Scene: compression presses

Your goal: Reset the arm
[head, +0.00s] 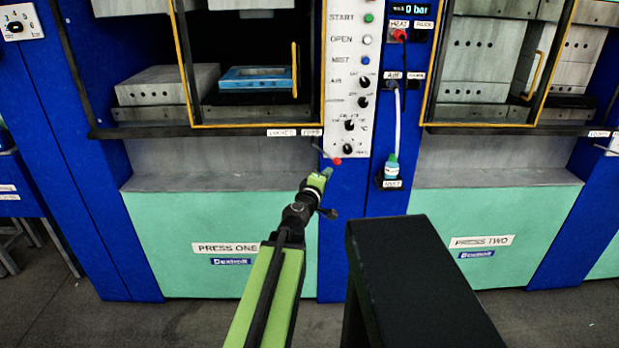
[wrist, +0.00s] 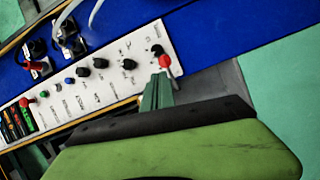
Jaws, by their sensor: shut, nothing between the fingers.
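My arm reaches forward toward the blue column between the two presses in the head view. My gripper (head: 326,173) is at its end, just below the white control panel (head: 348,80). In the wrist view my gripper (wrist: 160,88) is shut and empty. Its green fingertips appear close to a red-tipped lever (wrist: 165,62) at the panel's lower end. The red tip of that lever also shows in the head view (head: 337,161). I cannot tell whether the fingers touch it.
Press one (head: 220,248) is on the left, its yellow-framed guard over a blue mould (head: 256,78). Press two (head: 490,225) is on the right. A bottle (head: 393,167) stands in a small holder right of the panel. Open grey floor (head: 150,325) lies in front.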

